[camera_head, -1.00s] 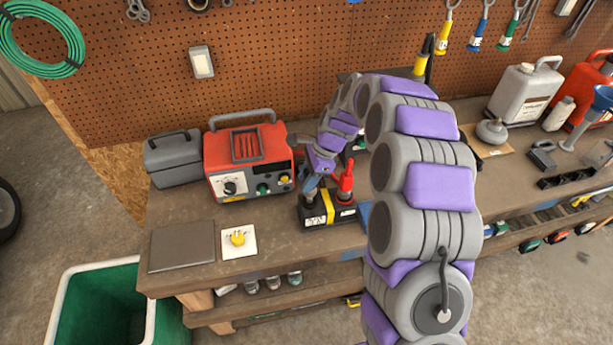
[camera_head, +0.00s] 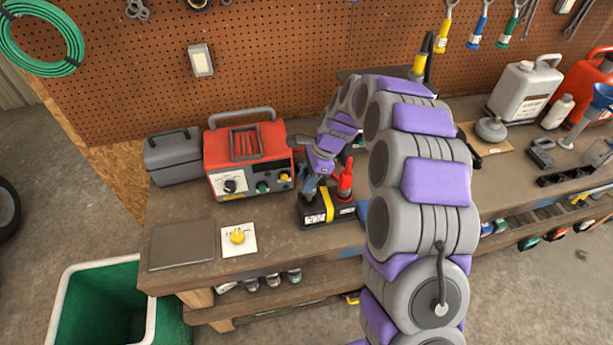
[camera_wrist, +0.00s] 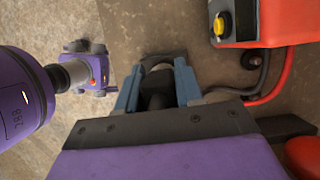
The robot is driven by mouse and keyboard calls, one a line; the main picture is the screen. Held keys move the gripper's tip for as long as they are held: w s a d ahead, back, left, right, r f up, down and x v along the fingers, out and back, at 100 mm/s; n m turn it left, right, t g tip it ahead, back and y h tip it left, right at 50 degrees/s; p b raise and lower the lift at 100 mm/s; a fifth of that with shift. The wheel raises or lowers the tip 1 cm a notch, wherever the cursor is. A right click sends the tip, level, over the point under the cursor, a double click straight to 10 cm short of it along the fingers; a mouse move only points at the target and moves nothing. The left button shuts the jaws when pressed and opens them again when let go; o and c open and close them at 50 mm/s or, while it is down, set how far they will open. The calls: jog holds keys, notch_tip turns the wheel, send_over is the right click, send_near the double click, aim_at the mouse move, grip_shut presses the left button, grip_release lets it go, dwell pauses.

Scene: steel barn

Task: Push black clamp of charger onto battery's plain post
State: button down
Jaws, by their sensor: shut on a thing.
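The black battery (camera_head: 329,216) with a yellow band stands on the workbench in front of the red charger (camera_head: 238,161). A red clamp (camera_head: 345,182) stands upright over the battery's right side. My gripper (camera_head: 309,188) is over the battery's left side, pointing down. In the wrist view its blue fingers (camera_wrist: 157,88) are shut on the black clamp (camera_wrist: 157,100), which shows dark between them. The plain post is hidden under the gripper and clamp, so I cannot tell whether the clamp touches it. The charger (camera_wrist: 268,22) also shows at the top right of the wrist view.
A grey case (camera_head: 173,157) stands left of the charger. A dark flat plate (camera_head: 181,246) and a white card with a yellow knob (camera_head: 238,238) lie at the front left. Black and red cables (camera_wrist: 270,90) run from the charger. Jugs stand far right.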

jog(key=shift+f, duration=1.75)
jog(key=c, duration=0.6)
grip_release()
jog(key=shift+c, duration=0.2)
jog(key=p+v, duration=0.2)
jog(key=v, duration=1.5)
jog(key=shift+w+r+p, duration=0.15)
jog(key=shift+r+p, duration=0.05)
jog(key=shift+p, duration=0.1)
notch_tip(320, 180, up, 5)
jog(key=p, duration=0.3)
jog(key=shift+p, duration=0.35)
